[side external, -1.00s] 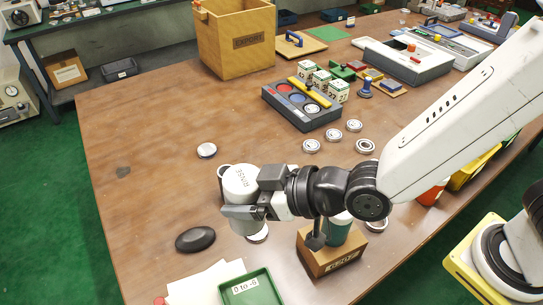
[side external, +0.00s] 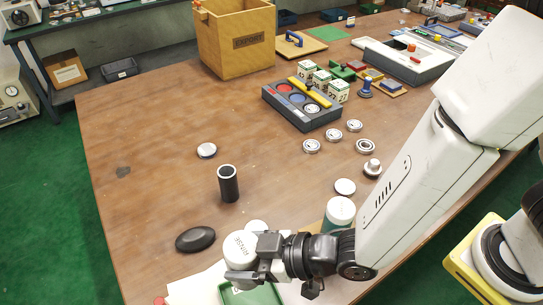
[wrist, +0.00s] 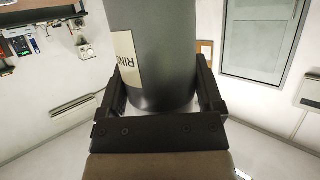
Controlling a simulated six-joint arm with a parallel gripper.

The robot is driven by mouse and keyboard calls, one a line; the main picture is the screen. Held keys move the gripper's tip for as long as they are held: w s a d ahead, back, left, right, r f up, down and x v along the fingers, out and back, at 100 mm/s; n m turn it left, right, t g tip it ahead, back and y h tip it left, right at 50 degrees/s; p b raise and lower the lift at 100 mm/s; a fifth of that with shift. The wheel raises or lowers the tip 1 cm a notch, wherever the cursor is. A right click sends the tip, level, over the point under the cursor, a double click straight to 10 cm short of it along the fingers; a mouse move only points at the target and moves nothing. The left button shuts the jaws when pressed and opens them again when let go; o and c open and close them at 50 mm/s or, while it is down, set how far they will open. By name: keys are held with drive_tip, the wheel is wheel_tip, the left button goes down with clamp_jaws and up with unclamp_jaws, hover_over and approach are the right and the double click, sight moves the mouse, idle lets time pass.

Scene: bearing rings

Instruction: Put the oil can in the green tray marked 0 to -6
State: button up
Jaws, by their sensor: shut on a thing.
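My gripper (side external: 240,274) is shut on a container with a white top marked RINSE (side external: 238,246), near the table's front edge. In the wrist view the container (wrist: 150,50) is a grey cylinder between both fingers, with a cream label partly reading RIN. The green tray (side external: 270,297) lies at the bottom of the side view, below and partly behind the gripper. Its label is mostly covered. I cannot tell whether the container touches the tray. No can marked as oil is readable; a teal container with a white top (side external: 340,211) stands just right of the gripper.
A dark open-topped cylinder (side external: 228,184) and a black oval object (side external: 195,239) stand behind and left of the gripper. White sheets (side external: 190,288) lie left of the tray. Several bearing rings (side external: 365,146) and a grey sorting box (side external: 302,103) are farther back. The table's left middle is mostly clear.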

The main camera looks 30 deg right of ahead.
hover_over(252, 301)
drive_tip(key=shift+w+a+f, duration=0.1)
drive_tip(key=shift+f, duration=2.6)
drive_tip(key=shift+f, duration=2.25)
drive_tip(key=shift+f, duration=0.1)
drive_tip(key=shift+f, duration=1.65)
drive_tip(key=shift+f, duration=0.1)
drive_tip(key=o, duration=1.3)
